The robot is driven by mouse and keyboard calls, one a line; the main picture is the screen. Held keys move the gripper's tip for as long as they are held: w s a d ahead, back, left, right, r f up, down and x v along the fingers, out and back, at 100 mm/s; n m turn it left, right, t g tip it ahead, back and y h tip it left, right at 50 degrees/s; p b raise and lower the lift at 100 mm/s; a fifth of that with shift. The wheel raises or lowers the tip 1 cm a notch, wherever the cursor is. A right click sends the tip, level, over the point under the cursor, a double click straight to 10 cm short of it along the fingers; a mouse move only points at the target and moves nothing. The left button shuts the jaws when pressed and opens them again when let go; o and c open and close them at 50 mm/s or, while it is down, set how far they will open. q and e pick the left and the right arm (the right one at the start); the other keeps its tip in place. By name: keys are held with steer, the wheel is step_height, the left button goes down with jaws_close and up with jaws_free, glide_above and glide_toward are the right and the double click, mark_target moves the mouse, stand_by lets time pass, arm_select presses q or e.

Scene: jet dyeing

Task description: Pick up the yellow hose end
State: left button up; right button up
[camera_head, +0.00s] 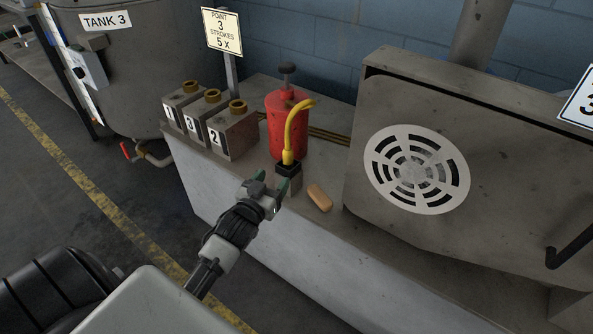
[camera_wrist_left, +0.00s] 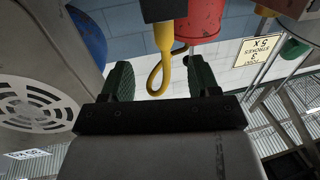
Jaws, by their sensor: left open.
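A yellow hose (camera_head: 291,129) comes from the top of a red pump (camera_head: 286,118) and arcs down. Its yellow hose end (camera_head: 288,156) stands upright in a black-topped block (camera_head: 288,170) on the bench. My left gripper (camera_head: 271,183) is open just in front of the block, its green fingers apart and nothing between them. In the left wrist view, which is upside down, the hose end (camera_wrist_left: 163,36) and black holder (camera_wrist_left: 162,9) lie beyond the open fingers of the left gripper (camera_wrist_left: 160,80), roughly centred between them. My right gripper is not in view.
Several numbered blocks with brass rings (camera_head: 228,129) stand left of the pump. A tan block (camera_head: 319,198) lies right of the holder. A large metal housing with a round vent (camera_head: 416,169) fills the right side. A sign (camera_head: 222,31) stands behind the blocks.

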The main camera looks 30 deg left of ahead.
mark_target(286, 158)
arm_select(q)
steer(key=w, duration=0.3)
steer(key=w+a, duration=0.1)
steer(key=w, duration=0.1)
steer(key=shift+w+b, duration=0.15)
steer(key=shift+b, duration=0.25)
steer(key=w, duration=0.3)
steer(key=w+b, duration=0.1)
steer(key=w, duration=0.1)
steer(key=shift+a, duration=0.4)
steer(key=shift+r, duration=0.1)
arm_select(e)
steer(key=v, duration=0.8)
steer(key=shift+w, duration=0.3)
arm_select(q)
steer(key=shift+s, duration=0.1)
steer(key=shift+c, duration=0.2)
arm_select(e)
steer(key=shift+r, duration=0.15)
arm_select(q)
steer(key=c, duration=1)
steer(key=shift+c, duration=0.2)
steer(key=shift+r, duration=0.1)
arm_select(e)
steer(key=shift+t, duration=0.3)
